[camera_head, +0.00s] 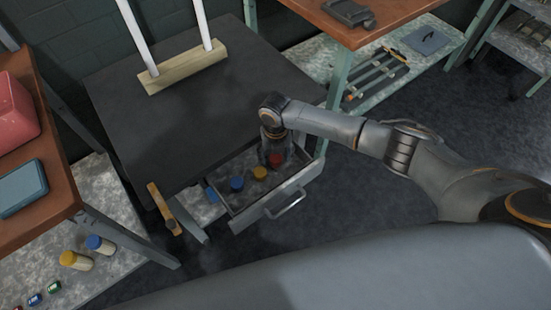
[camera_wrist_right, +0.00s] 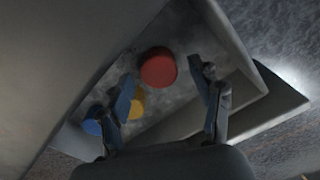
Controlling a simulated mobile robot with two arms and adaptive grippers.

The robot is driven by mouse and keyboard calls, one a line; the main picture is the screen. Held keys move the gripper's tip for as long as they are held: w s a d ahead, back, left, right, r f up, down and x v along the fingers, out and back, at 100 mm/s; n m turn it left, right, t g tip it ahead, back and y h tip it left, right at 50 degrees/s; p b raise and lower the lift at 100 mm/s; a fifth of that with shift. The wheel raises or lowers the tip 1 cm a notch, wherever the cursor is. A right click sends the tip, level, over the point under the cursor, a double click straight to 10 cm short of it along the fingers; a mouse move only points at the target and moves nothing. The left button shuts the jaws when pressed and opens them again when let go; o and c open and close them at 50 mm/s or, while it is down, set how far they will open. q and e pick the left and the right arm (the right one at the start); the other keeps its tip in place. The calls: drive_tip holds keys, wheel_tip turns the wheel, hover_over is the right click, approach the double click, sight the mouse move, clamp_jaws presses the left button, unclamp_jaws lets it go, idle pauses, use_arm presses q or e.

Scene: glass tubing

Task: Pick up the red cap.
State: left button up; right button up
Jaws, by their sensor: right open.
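The red cap (camera_head: 276,159) lies in the open drawer (camera_head: 294,188) under the dark table, at the drawer's right end. My right gripper (camera_head: 270,154) reaches down into the drawer right at the red cap and partly hides it in the head view. In the right wrist view the red cap (camera_wrist_right: 158,67) shows whole, between and just beyond the spread fingers of my right gripper (camera_wrist_right: 168,82). The gripper is open with nothing in it. I cannot tell whether a finger touches the cap. My left gripper is not in view.
A yellow cap (camera_head: 260,173) and a blue cap (camera_head: 237,184) lie left of the red one in the drawer. The dark tabletop (camera_head: 215,115) overhangs the drawer's back. A wooden block with two white tubes (camera_head: 187,66) stands on it. A hammer (camera_head: 163,208) is at the table's front left.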

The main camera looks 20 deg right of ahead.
drive_tip(key=shift+f, duration=0.25)
drive_tip(key=c, duration=0.9)
drive_tip(key=shift+r, duration=0.1)
drive_tip(key=shift+r, duration=0.55)
drive_tip(key=s+r, duration=0.4)
drive_tip(key=s+r+p, duration=0.1)
drive_tip(key=s+r, duration=0.2)
drive_tip(key=s, duration=0.2)
drive_tip(key=s+r, duration=0.4)
drive_tip(key=s, duration=0.1)
drive_tip(key=shift+a+r+p, duration=0.35)
